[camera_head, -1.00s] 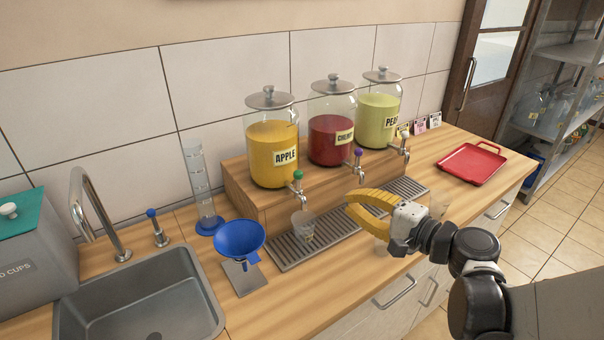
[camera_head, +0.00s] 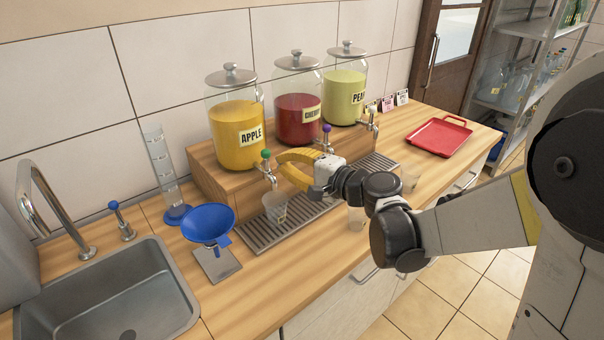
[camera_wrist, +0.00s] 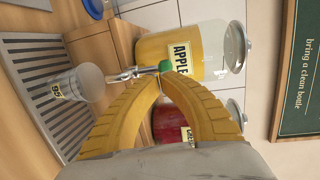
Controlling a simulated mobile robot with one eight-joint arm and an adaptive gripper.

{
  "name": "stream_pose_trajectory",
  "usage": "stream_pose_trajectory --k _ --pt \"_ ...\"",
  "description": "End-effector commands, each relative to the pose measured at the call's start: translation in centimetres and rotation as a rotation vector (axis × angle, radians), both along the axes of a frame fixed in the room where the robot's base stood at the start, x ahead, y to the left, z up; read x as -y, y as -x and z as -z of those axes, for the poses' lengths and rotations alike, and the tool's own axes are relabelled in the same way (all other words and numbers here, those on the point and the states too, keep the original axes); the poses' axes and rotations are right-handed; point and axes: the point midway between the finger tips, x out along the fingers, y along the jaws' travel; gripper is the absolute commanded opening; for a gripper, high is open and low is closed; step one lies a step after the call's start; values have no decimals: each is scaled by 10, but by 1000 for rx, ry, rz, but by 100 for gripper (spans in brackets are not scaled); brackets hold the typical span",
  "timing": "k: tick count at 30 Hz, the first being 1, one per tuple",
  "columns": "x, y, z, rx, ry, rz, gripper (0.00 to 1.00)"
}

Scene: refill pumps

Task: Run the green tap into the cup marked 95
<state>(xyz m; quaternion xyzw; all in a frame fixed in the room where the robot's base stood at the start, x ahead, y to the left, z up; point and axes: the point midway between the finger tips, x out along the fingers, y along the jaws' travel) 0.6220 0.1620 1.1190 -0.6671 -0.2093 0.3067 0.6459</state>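Jars labelled CHERRY (camera_head: 298,115) and PEAR (camera_head: 344,97) stand to the right. The slatted drip tray (camera_head: 325,200) runs along the stand. A blue funnel (camera_head: 208,222) and measuring cylinder (camera_head: 160,165) are left.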

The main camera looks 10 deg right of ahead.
Motion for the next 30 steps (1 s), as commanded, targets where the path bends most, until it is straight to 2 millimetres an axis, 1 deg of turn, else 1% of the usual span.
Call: stream_pose_trajectory --k 1,3,8,20,30 --pt "-6 -5 3 1 0 -2 0" --pt "-11 -11 4 1 0 -2 0" --pt "-17 -19 4 1 1 -1 0" --pt "-18 -20 3 -1 2 0 0" --pt "-20 -22 0 -52 36 0 0"
